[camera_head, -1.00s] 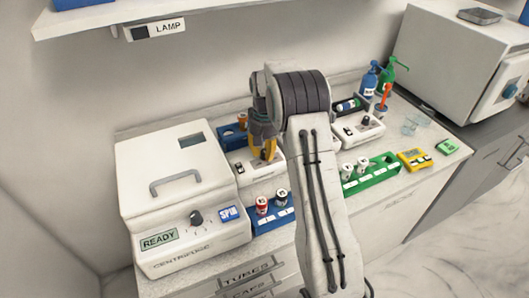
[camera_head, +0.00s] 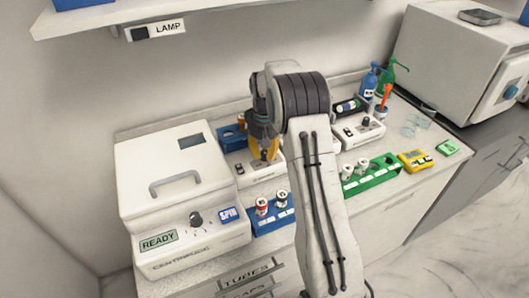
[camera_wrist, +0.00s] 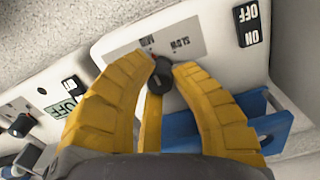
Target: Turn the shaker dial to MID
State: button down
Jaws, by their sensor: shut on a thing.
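The shaker is a white box (camera_head: 266,172) on the counter, right of the centrifuge. In the wrist view its panel (camera_wrist: 215,38) carries upside-down SLOW and MID labels and a black ON/OFF switch (camera_wrist: 248,22). The black dial (camera_wrist: 160,80) sits below the labels in that view. My gripper (camera_wrist: 163,72) has its yellow fingers shut on the dial, one on each side. In the head view my gripper (camera_head: 264,150) comes down onto the shaker from above and hides the dial. I cannot tell exactly which mark the dial points at.
The centrifuge (camera_head: 150,165) stands close on the left. A blue rack (camera_head: 272,220) with capped tubes is in front, and a blue holder (camera_head: 230,139) behind. Another white device (camera_head: 362,138) and a green rack (camera_head: 378,176) stand right of my arm.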

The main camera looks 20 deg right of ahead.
aim_at(264, 151)
jog(key=c, duration=1)
grip_release()
notch_tip(264, 151, up, 12)
jog(key=shift+f, duration=0.1)
